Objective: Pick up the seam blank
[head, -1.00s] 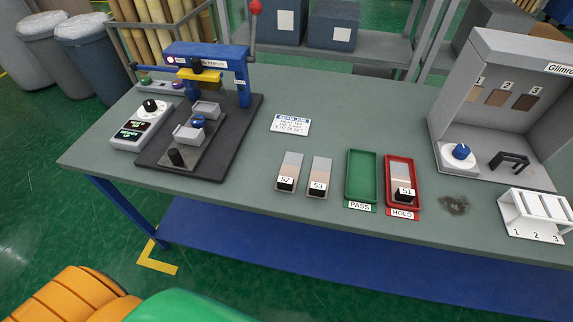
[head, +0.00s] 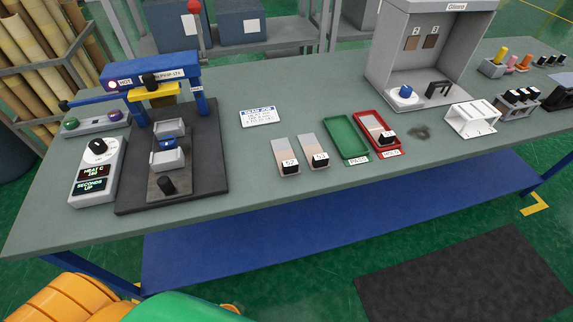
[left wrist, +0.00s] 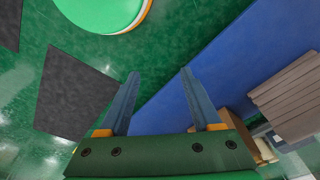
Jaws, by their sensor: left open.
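Several two-tone strips could be the seam blank; I cannot tell which one is meant. The strip labelled S2 (head: 284,150) and the strip labelled S3 (head: 313,147) lie side by side on the table, mid-front. A third strip (head: 374,125) lies in the red HOLD tray (head: 364,118); it was labelled S1 in the earlier view. My left gripper (left wrist: 160,73) shows only in the left wrist view. Its two fingers are apart with nothing between them, over the floor beside the blue lower shelf (left wrist: 195,75). My right gripper is not in view.
A blue-framed press (head: 170,143) stands on a dark base at left, beside a heat controller (head: 97,170). A green PASS tray (head: 345,137) lies left of the HOLD tray. A grey booth (head: 428,55) and white rack (head: 472,120) stand right.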

